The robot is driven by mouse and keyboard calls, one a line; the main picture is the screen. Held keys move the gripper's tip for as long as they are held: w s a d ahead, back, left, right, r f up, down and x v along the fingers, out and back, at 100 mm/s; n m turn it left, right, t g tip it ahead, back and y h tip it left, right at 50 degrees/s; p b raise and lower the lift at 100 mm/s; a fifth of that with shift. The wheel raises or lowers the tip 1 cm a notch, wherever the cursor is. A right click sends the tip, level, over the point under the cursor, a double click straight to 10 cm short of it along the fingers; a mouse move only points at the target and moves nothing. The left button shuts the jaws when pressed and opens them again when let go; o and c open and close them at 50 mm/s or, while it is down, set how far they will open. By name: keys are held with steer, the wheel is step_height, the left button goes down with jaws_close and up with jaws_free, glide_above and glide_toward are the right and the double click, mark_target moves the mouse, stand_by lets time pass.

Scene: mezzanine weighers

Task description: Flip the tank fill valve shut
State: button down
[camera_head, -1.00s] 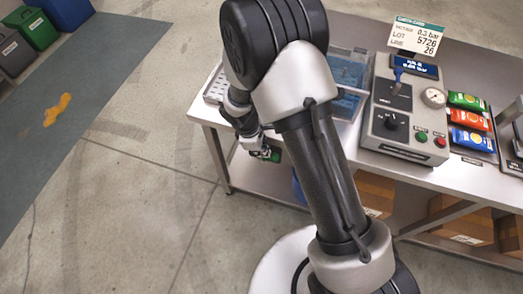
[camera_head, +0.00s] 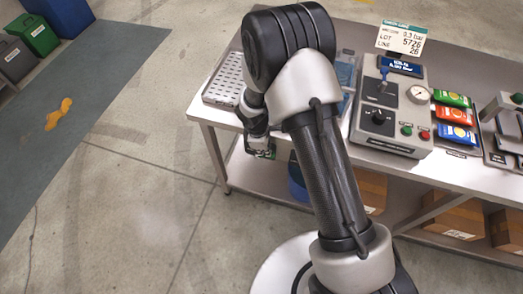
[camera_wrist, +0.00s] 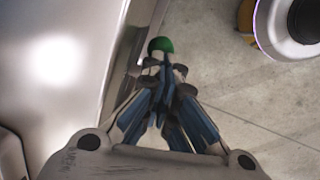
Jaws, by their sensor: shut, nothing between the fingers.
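A grey control panel (camera_head: 365,144) stands on the bench in the head view. A small blue lever (camera_head: 384,76) stands up on it, below a blue label plate (camera_head: 401,66) whose text is too small to read surely. I take this lever to be the valve handle. My gripper (camera_head: 262,151) hangs at the bench's front edge, left of the panel and apart from it. In the wrist view my gripper (camera_wrist: 162,68) has its fingers together. A green rounded thing (camera_wrist: 160,45) shows at the fingertips; I cannot tell what it is.
A perforated tray (camera_head: 224,85) and blue bins (camera_head: 345,72) sit on the bench (camera_head: 440,168). A black knob (camera_head: 379,117), a gauge (camera_head: 419,94) and coloured packets (camera_head: 457,116) are near the lever. Open floor (camera_head: 130,200) lies left.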

mark_target(273, 157)
steer(key=shift+s+d+f+b, duration=0.25)
steer(key=shift+d+f+b, duration=0.15)
steer(key=shift+d+f, duration=0.25)
steer(key=shift+s+d+f+b, duration=0.2)
steer(key=shift+d+f+b, duration=0.25)
steer(key=shift+d, duration=0.35)
steer(key=shift+s+d+f, duration=0.1)
steer(key=shift+d+f, duration=0.15)
steer(key=shift+f, duration=0.05)
stand_by(1.2)
steer(key=shift+a, duration=0.1)
stand_by(0.6)
steer(key=shift+w+a, duration=0.3)
steer(key=shift+a, duration=0.35)
steer(key=shift+r, duration=0.1)
steer(key=shift+a+r, duration=0.1)
steer(key=shift+r, duration=0.1)
steer(key=s+d+r+p, duration=0.2)
steer(key=r+p, duration=0.4)
steer(key=r, duration=0.6)
steer(key=shift+s+d, duration=0.15)
steer(key=shift+s, duration=0.4)
